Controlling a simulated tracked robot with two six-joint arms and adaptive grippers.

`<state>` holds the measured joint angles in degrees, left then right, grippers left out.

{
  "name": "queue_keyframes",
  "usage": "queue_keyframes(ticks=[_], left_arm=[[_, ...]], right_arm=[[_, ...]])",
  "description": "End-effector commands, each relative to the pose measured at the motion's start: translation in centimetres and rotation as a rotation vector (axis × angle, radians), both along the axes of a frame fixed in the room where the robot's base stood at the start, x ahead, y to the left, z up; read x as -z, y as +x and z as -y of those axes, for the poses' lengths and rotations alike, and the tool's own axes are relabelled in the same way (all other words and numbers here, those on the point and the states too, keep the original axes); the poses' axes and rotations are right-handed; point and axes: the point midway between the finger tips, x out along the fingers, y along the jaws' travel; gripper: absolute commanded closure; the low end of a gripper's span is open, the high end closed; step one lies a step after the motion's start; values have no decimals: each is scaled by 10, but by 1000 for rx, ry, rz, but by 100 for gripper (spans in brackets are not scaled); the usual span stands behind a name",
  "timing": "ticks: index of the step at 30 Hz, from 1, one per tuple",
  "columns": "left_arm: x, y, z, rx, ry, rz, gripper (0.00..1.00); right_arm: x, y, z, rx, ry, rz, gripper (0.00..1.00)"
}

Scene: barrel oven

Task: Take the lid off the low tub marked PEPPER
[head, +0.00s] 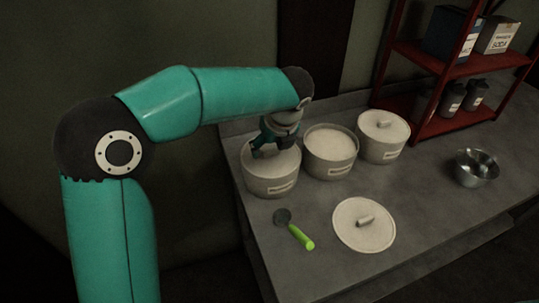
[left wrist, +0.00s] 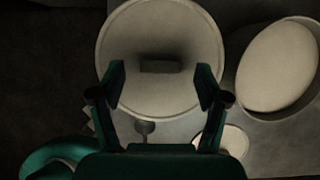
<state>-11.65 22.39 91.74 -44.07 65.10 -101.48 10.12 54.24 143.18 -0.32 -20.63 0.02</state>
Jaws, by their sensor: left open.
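Three low pale tubs stand in a row on the grey counter, and their labels are too small to read, so I cannot tell which is marked PEPPER. The left tub (head: 270,186) wears a lid (head: 290,157). My left gripper (head: 271,143) is over that lid, open. In the left wrist view my left gripper (left wrist: 161,85) has its fingers apart, with the lid (left wrist: 160,100) and its bar handle (left wrist: 160,66) beyond them; I cannot tell whether they touch. The middle tub (head: 329,165) is open with pale contents. The right tub (head: 380,153) has its lid (head: 384,125) on. My right gripper is out of view.
A loose lid (head: 352,232) lies on the counter in front. A green-handled tool (head: 300,236) lies left of it. A metal bowl (head: 474,172) stands at right. A red shelf (head: 430,63) with boxes and dark jars rises behind. The counter between loose lid and bowl is clear.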

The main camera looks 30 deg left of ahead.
Motion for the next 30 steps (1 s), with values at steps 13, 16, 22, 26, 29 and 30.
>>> queue_keyframes(ticks=[13, 16, 22, 26, 29, 30], left_arm=[[12, 4, -3, 2, 0, 2, 37], [12, 4, -3, 3, 0, 1, 53], [12, 4, -2, 3, -1, -1, 81], [13, 4, -2, 3, -1, -1, 82], [13, 4, -1, 4, -1, -2, 82], [13, 4, -1, 4, -1, -2, 82]], right_arm=[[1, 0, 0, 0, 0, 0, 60], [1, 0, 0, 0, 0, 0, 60], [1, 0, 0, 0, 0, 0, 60], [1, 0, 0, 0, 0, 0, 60], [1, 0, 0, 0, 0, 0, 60], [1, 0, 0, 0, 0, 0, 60]])
